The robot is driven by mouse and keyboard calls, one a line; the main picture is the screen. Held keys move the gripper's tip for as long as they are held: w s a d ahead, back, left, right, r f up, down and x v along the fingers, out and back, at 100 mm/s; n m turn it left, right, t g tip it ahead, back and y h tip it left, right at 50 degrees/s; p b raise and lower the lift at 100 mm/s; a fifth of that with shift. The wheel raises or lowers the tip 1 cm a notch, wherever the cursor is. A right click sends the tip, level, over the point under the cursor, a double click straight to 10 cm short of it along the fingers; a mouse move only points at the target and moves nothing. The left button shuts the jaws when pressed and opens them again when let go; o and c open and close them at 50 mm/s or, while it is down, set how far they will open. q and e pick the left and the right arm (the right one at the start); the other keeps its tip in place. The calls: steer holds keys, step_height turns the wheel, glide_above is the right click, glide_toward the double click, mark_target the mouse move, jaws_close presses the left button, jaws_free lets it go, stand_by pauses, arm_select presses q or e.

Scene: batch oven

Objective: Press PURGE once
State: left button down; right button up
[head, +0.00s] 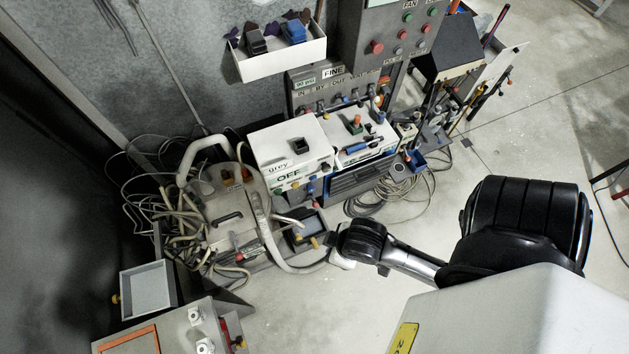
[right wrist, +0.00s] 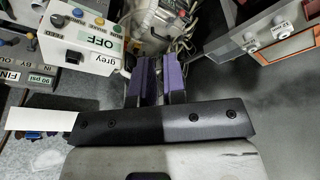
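A grey control panel (head: 392,35) stands at the top of the head view, with a large red button (head: 376,47), a green button (head: 407,17) and several small buttons. My left gripper is not in view.
A white box marked grey and OFF (head: 291,153) stands below a panel marked FINE (head: 310,92); the box also shows in the right wrist view (right wrist: 75,40). A white bin (head: 280,62) hangs on the wall. Hoses and cables (head: 190,225) crowd the left.

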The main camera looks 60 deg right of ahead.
jaws_close()
steer(key=shift+d, duration=0.15)
stand_by(0.9)
